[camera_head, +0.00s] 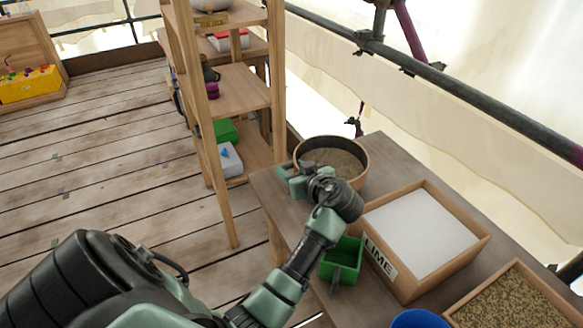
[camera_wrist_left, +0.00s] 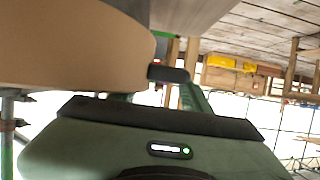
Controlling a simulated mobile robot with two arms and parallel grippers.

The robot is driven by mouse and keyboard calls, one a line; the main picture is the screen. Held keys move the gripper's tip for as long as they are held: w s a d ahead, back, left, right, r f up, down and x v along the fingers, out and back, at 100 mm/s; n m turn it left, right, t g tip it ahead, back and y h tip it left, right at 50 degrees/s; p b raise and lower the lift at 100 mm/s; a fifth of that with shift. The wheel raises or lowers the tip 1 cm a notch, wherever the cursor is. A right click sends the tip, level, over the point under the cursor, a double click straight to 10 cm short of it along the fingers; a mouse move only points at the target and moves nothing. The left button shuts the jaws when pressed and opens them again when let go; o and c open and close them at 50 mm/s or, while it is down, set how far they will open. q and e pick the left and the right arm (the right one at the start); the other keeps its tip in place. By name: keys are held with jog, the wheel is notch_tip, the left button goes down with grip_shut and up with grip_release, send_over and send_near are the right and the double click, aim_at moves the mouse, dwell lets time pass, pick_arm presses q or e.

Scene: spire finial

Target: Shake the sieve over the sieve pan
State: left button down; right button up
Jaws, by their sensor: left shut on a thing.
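The round sieve (camera_head: 362,150), with a light wooden rim and grey-brown material inside, is at the back left of the table. My left gripper (camera_head: 292,178) is at its near left side, shut on the rim. In the left wrist view the sieve's curved tan wall (camera_wrist_left: 70,45) fills the upper left, close against my left gripper (camera_wrist_left: 165,90). The sieve pan cannot be made out; whatever lies under the sieve is hidden. My right gripper is out of view.
On the table (camera_head: 395,150), a LIME box (camera_head: 384,262) with white powder, a green scoop-like container (camera_head: 343,262), a gravel box (camera_head: 535,275) and a blue round container (camera_head: 420,319) stand to the right and front. A wooden shelf (camera_head: 240,92) stands behind left.

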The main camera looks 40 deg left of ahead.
pick_arm(q)
jog(key=shift+f, duration=0.2)
